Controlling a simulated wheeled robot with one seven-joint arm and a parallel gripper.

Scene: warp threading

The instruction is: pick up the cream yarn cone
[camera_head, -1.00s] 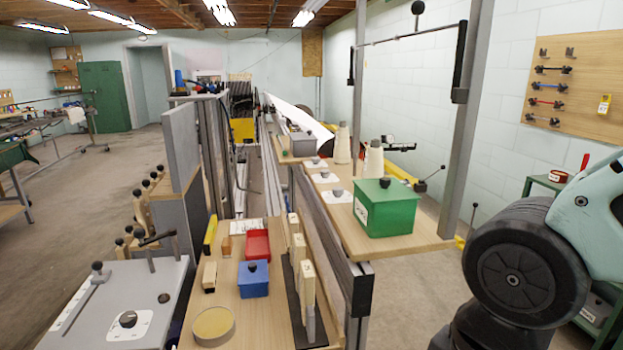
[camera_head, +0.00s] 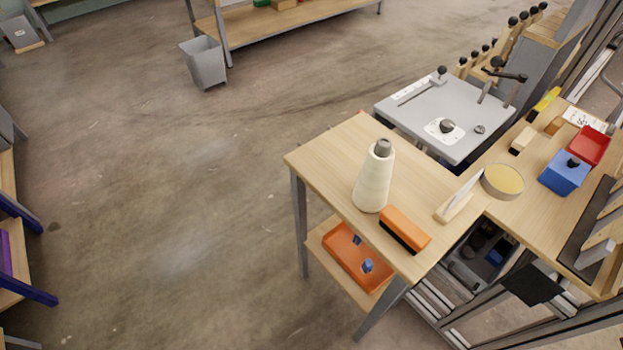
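A cream yarn cone (camera_head: 374,182) with a grey-brown tip stands upright on a small wooden side table (camera_head: 322,152). It is near the middle of the tabletop, just behind an orange brush-like block with a dark underside (camera_head: 404,229). Nothing touches its upper part. My gripper is not in this view, so I cannot see whether it is open or shut.
A grey control panel (camera_head: 400,107) stands behind. An orange tray (camera_head: 342,256) sits on the shelf below. Open floor (camera_head: 180,200) lies left.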

